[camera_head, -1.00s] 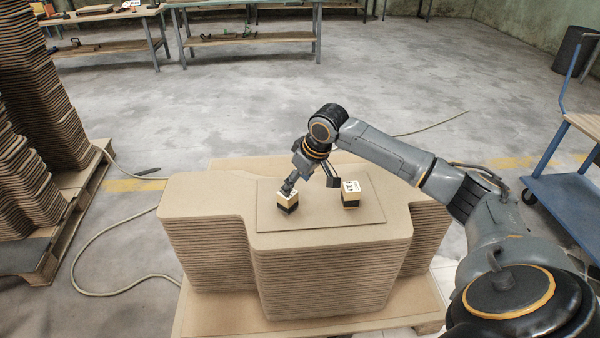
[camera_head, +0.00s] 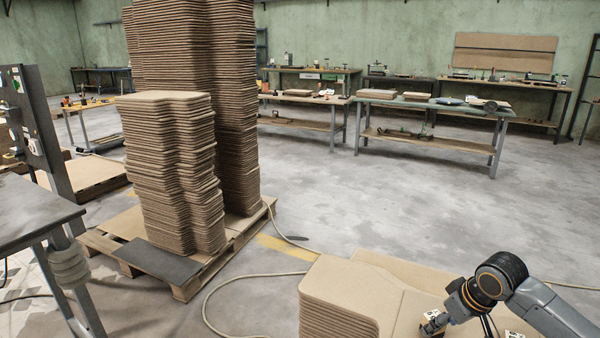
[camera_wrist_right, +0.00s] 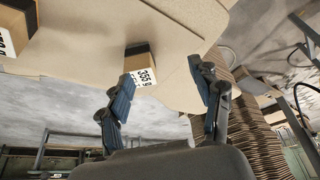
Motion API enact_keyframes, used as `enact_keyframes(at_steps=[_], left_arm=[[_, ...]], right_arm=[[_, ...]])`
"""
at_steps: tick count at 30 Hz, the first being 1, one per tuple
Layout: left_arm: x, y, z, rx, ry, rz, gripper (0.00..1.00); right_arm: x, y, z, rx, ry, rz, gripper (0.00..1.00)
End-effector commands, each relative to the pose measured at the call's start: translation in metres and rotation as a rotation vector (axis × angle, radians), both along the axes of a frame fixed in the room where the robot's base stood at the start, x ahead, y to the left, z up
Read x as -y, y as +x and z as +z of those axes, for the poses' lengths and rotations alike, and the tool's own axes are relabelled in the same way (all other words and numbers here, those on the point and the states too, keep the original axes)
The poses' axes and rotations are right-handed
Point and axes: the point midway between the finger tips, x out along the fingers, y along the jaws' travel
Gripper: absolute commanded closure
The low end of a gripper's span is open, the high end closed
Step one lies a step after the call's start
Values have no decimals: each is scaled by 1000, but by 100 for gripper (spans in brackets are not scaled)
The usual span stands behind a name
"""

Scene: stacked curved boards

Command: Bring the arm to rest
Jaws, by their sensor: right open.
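A small tan and black block with a "355 g" label (camera_wrist_right: 138,62) lies just beyond the fingers, on the board. I cannot tell whether a finger touches it. A second labelled block (camera_wrist_right: 15,28) is at the upper left there. My left gripper is not in view.
Tall board stacks (camera_head: 170,170) stand on a pallet (camera_head: 185,287) at left. A cable (camera_head: 225,288) lies on the floor between the pallet and the nearer stack. Workbenches (camera_head: 430,108) line the back. The middle floor (camera_head: 400,200) is clear.

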Motion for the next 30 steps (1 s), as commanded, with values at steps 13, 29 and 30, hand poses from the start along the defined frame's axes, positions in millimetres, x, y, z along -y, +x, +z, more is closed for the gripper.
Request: enact_keyframes(at_steps=[13,29,30], left_arm=[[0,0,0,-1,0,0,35],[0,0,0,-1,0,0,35],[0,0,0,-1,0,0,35]], right_arm=[[-164,-142,-115,-1,44,184,36],[-158,-266,-119,-38,-1,-86,36],[-155,-274,-118,-45,-9,-107,36]])
